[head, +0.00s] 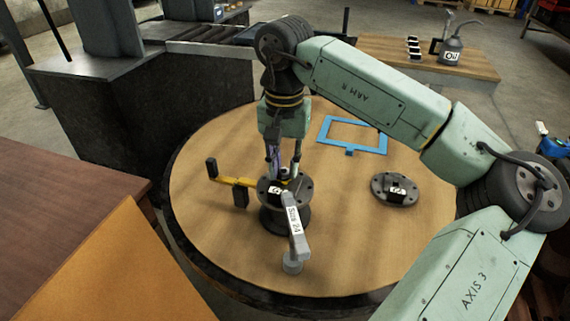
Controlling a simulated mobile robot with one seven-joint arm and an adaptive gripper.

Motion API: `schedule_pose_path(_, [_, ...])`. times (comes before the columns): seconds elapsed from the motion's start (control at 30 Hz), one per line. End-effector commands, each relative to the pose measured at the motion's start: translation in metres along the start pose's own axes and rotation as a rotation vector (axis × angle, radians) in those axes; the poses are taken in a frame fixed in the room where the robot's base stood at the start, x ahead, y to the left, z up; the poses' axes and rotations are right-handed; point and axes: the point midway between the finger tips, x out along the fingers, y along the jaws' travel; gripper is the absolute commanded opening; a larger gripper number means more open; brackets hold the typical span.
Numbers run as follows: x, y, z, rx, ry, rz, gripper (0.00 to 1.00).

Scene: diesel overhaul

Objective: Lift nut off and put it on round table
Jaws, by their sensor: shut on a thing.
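My gripper (284,174) points down over a dark round flanged part (284,220) on the round table (220,243). Its jaws are shut on a small dark piece, which I take to be the nut, at the middle of the flange top. The fingers partly hide it, and I cannot tell whether it is clear of the flange. A small white label (275,190) shows beside the fingertips.
A grey tool labelled "Size 24" (294,232) reaches in front of the flange. A yellow tool (232,181) is at its left. A blue frame (352,149) and a second dark flange (398,199) lie to the right. The table's front left is clear.

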Motion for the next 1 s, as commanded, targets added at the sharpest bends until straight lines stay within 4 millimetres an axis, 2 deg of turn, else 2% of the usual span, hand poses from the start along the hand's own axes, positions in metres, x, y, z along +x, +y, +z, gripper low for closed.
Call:
schedule_pose_path(0.43, [-0.015,0.001,0.000,0.000,-0.001,0.002,0.00])
schedule_pose_path(0.7, [-0.040,0.001,0.000,0.000,0.000,0.003,0.00])
schedule_pose_path(1.0, [-0.041,0.001,0.000,0.001,-0.001,0.002,0.00])
